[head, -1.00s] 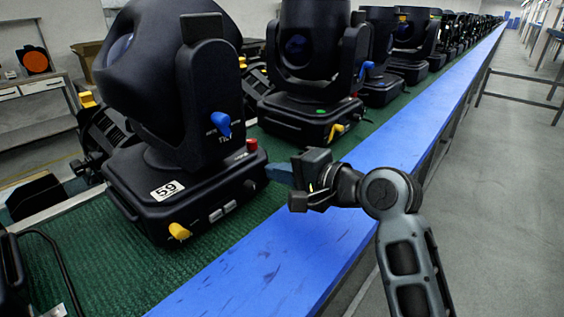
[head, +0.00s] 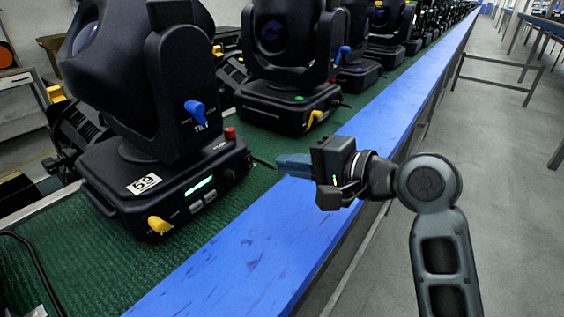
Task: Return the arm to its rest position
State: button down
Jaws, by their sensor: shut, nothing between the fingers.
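My gripper (head: 292,165) is at the right of the head view, above the blue edge strip of the bench. Its fingers point left and are shut with nothing between them. The nearest moving-head light (head: 150,100), labelled 59, stands to its left on the green surface. A small display on its base is lit green. The gripper is apart from its red knob (head: 230,133) and its blue tilt lever (head: 196,110).
More black lights (head: 285,60) stand in a row along the green mat (head: 30,250), which the blue strip (head: 240,255) borders. Open grey floor (head: 510,200) lies to the right. Tables stand far right, and a shelf (head: 22,105) is at the left.

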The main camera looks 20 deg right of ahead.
dwell(0.4)
jog(key=s+d+f+t+h, duration=0.1)
jog(key=s, duration=0.1)
jog(key=s+d+f+m+t+h+p, duration=0.1)
jog(key=s+d, duration=0.1)
jog(key=s+d+f+m+t+h, duration=0.1)
jog(key=s+d+h, duration=0.1)
jog(key=shift+s+d+p, duration=0.1)
jog(key=shift+d+p, duration=0.1)
jog(key=shift+p, duration=0.1)
jog(key=s+d+m+t+h+p, duration=0.15)
jog(key=s+d+h, duration=0.3)
jog(key=s, duration=0.55)
jog(key=s+a+f+n+b, duration=0.1)
jog(key=s+f+n, duration=0.2)
jog(key=s+n, duration=0.2)
jog(key=s+a+f+n+g+b, duration=0.1)
jog(key=s+n, duration=0.3)
jog(key=s, duration=0.7)
jog(key=s+a+f+n+g+b, duration=0.1)
jog(key=s+a+f+n, duration=0.2)
jog(key=s, duration=0.5)
jog(key=f+n, duration=0.1)
jog(key=n, duration=0.1)
jog(key=shift+s+f+n, duration=0.2)
jog(key=shift+f+n, duration=0.15)
